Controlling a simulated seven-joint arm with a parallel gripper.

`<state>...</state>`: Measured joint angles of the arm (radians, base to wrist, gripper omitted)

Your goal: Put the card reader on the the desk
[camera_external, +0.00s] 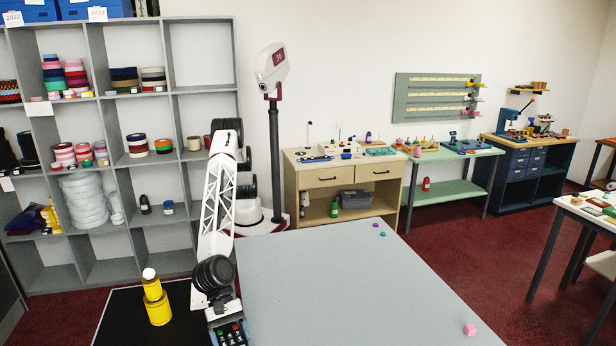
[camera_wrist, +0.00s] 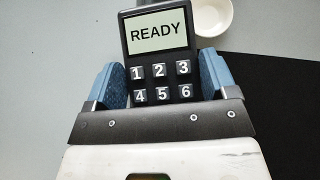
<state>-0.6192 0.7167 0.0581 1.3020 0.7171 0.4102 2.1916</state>
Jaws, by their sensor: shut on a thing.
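The card reader (camera_wrist: 158,55) is dark, with a screen reading READY and numbered keys. My gripper (camera_wrist: 161,85) is shut on it, with a blue-padded finger at each side. The lower part of the reader is hidden behind the gripper body. In the external view the reader (camera_external: 233,334) shows at the bottom edge, under my wrist, partly cut off. The desk (camera_external: 340,285) is the large light grey top to the right of my arm. The reader is near its left edge, beside the black surface; I cannot tell whether it touches anything.
A white bowl (camera_wrist: 213,16) is close beyond the reader's right corner. A yellow container with a white top (camera_external: 157,303) stands on the black surface (camera_external: 120,315) left of my arm. A pink block (camera_external: 469,330) and small pieces (camera_external: 379,229) lie on the desk. Its middle is clear.

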